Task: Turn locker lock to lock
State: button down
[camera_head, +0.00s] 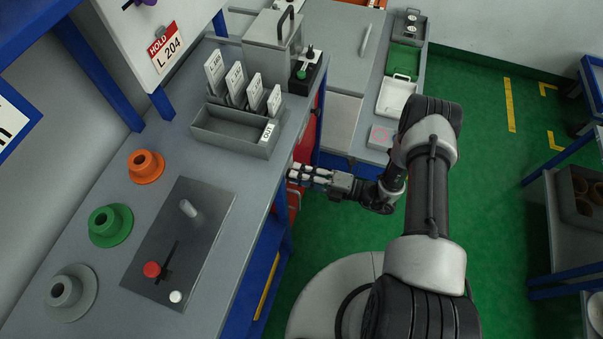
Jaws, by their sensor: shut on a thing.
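My gripper (297,176) is at the front edge of the grey bench, below the level of its top. It reaches left towards a red locker front (307,140) under the bench. Its fingers are shut on the locker lock. The lock itself is hidden by the fingers and the bench edge, so I cannot tell which way it is turned. Only narrow strips of the red front show above and below the gripper.
The grey bench (213,269) carries a card tray (235,135), a metal box (272,42), and orange, green and grey spools. Green floor (490,220) is free to the right.

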jog(key=shift+a+r, duration=0.1)
dwell(0.4)
jog(key=c, duration=1.7)
grip_release()
jog(key=shift+a, duration=0.1)
jog(key=shift+o, duration=0.2)
jog(key=v, duration=1.2)
